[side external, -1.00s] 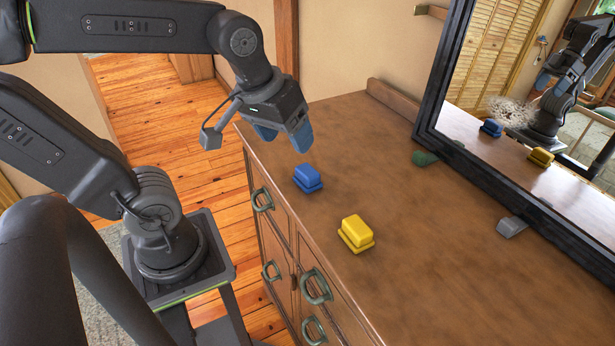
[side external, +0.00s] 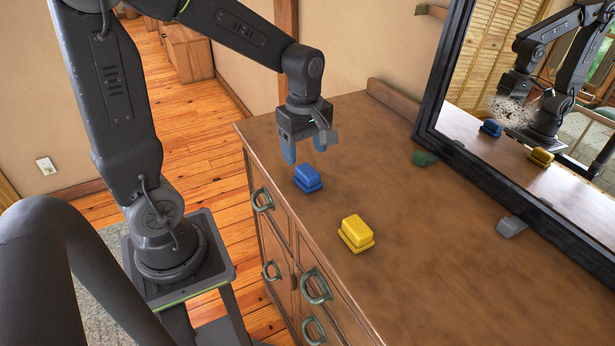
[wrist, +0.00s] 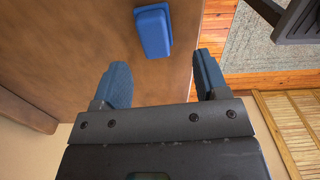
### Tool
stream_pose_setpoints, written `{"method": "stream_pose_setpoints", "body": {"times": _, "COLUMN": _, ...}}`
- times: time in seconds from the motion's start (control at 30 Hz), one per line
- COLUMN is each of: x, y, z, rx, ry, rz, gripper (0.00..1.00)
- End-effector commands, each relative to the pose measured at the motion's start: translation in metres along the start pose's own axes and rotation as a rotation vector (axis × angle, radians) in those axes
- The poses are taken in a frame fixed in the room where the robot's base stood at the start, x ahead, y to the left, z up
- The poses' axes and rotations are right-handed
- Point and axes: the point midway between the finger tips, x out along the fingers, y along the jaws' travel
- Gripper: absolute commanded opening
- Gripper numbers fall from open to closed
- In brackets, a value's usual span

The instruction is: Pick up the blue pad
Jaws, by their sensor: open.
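The blue pad (side external: 308,178) sits on the brown dresser top (side external: 420,240), close to the dresser's left edge. In the wrist view the blue pad (wrist: 152,31) lies beyond the fingertips, nearer the top of the picture and between the lines of the two fingers. My gripper (side external: 304,148) is open and empty, with blue fingers pointing down, just behind the pad in the side view. It also shows in the wrist view (wrist: 160,75) with its fingers wide apart. Nothing is between the fingers.
A yellow pad (side external: 356,233) sits nearer the camera on the dresser. A black-framed mirror (side external: 520,190) stands along the right, with a green object (side external: 424,158) and a grey object (side external: 511,227) at its base. The dresser top between is clear.

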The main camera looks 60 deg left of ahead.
Motion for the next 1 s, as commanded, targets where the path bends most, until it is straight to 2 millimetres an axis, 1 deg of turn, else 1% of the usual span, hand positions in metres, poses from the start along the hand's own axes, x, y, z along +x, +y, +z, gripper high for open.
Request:
{"method": "stream_pose_setpoints", "body": {"times": 0.03, "x": 0.007, "y": -0.001, "z": 0.0, "rx": 0.001, "ry": -0.001, "rz": -0.004, "gripper": 0.67}}
{"method": "stream_pose_setpoints", "body": {"times": 0.1, "x": 0.013, "y": 0.0, "z": 0.0, "rx": 0.001, "ry": 0.0, "rz": -0.001, "gripper": 0.67}}
{"method": "stream_pose_setpoints", "body": {"times": 0.27, "x": 0.022, "y": 0.001, "z": 0.0, "rx": 0.002, "ry": 0.0, "rz": -0.002, "gripper": 0.67}}
{"method": "stream_pose_setpoints", "body": {"times": 0.5, "x": 0.056, "y": 0.007, "z": -0.001, "rx": 0.002, "ry": -0.001, "rz": -0.004, "gripper": 0.67}}
{"method": "stream_pose_setpoints", "body": {"times": 0.6, "x": 0.065, "y": 0.007, "z": -0.001, "rx": 0.002, "ry": 0.0, "rz": -0.001, "gripper": 0.67}}
{"method": "stream_pose_setpoints", "body": {"times": 0.7, "x": 0.068, "y": 0.007, "z": -0.001, "rx": 0.002, "ry": 0.0, "rz": 0.0, "gripper": 0.67}}
{"method": "stream_pose_setpoints", "body": {"times": 0.87, "x": 0.068, "y": 0.007, "z": -0.001, "rx": 0.002, "ry": 0.0, "rz": 0.001, "gripper": 0.67}}
{"method": "stream_pose_setpoints", "body": {"times": 1.0, "x": 0.068, "y": 0.007, "z": -0.001, "rx": 0.002, "ry": 0.0, "rz": 0.001, "gripper": 0.56}}
